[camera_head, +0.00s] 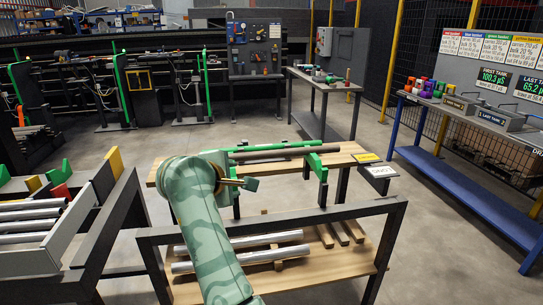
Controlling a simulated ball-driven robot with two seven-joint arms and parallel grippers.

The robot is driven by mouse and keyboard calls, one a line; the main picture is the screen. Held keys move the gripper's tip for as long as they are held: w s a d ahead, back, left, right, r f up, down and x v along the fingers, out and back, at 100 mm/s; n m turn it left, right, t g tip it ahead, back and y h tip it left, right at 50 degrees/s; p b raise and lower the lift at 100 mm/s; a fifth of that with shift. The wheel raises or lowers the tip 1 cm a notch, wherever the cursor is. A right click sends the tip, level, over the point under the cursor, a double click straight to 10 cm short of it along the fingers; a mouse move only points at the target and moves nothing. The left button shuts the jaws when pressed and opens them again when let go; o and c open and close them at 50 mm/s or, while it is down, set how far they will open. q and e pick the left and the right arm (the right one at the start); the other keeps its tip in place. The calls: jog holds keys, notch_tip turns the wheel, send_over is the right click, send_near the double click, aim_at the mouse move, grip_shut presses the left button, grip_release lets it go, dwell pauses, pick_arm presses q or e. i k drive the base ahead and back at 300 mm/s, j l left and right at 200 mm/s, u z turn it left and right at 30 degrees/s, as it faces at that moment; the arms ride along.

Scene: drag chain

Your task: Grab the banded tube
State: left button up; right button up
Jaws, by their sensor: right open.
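No tube shows a clear coloured band at this size, so I cannot tell which one is the banded tube. A dark brownish tube (290,151) lies along the wooden bench (345,156) in the middle, beside a green bar. My right gripper (251,184) is at the end of the green patterned arm, in front of the bench and nearer to me than the dark tube. It is small in view, open, and holds nothing that I can see. The arm covers the left part of the bench. My left gripper is out of view.
Silver tubes (240,258) lie on the wooden lower shelf. More silver tubes (35,228) lie on a rack at left. A dark frame (330,213) stands in front of the bench. A blue-framed table (450,172) with coloured pieces stands at right. The floor between is clear.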

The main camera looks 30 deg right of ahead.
aim_at(239, 157)
jog(key=i+l, duration=0.3)
jog(key=l, duration=0.2)
jog(key=i+l+z, duration=0.1)
jog(key=i+l, duration=0.2)
jog(key=l, duration=0.2)
